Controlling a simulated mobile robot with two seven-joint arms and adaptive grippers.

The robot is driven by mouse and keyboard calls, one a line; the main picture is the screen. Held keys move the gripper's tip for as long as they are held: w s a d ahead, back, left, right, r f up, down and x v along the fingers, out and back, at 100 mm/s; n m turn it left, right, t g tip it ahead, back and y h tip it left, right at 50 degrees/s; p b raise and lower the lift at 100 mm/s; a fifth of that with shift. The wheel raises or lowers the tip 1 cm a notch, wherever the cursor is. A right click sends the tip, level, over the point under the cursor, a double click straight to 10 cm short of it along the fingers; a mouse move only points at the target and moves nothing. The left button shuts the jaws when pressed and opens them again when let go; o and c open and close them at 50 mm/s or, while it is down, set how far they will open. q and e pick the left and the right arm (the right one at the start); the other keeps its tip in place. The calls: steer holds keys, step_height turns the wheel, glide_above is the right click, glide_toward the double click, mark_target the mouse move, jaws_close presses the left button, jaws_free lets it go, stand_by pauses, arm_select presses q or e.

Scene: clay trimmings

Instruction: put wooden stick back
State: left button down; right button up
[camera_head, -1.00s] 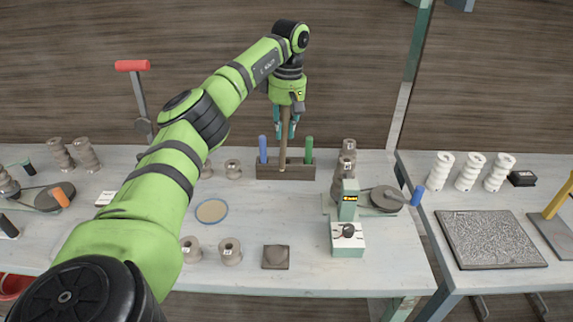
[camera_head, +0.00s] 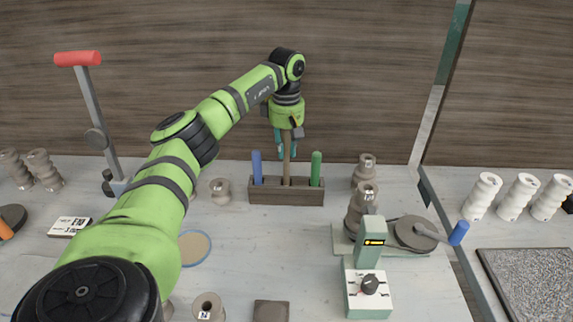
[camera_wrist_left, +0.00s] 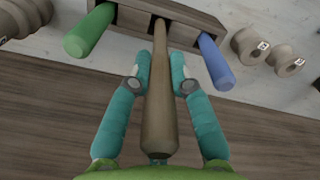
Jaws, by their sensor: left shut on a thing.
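The wooden stick (camera_head: 287,160) stands upright, its lower end at the middle slot of the dark wooden holder (camera_head: 286,198). In the left wrist view the stick (camera_wrist_left: 160,95) runs from between my fingers to the holder's middle slot (camera_wrist_left: 196,17). My left gripper (camera_head: 286,150) is shut on the stick's upper part, with its teal fingers on either side; it also shows in the left wrist view (camera_wrist_left: 160,80). A blue-handled tool (camera_head: 257,168) and a green-handled tool (camera_head: 316,169) stand in the slots on either side. My right gripper is not in view.
Clay spools (camera_head: 220,191) stand left of the holder, and stacked spools (camera_head: 361,207) stand right of it. A green device with a dial (camera_head: 369,290) and a round disc (camera_head: 415,233) are at the right. The table in front of the holder is mostly clear.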

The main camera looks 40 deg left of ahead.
mark_target(286, 163)
arm_select(q)
steer(key=shift+w+a+f, duration=0.1)
steer(key=shift+f, duration=0.85)
step_height(286, 163, down, 3)
steer(key=shift+r+p, duration=0.15)
steer(key=shift+p, duration=0.4)
steer(key=shift+f, duration=0.4)
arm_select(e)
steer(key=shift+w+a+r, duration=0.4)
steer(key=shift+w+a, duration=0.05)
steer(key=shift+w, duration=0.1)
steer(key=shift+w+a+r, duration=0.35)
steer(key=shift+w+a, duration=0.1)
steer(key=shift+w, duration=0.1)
arm_select(q)
steer(key=shift+f, duration=0.15)
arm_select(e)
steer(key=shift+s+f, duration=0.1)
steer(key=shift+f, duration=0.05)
arm_select(q)
steer(key=c, duration=1.1)
jaws_free()
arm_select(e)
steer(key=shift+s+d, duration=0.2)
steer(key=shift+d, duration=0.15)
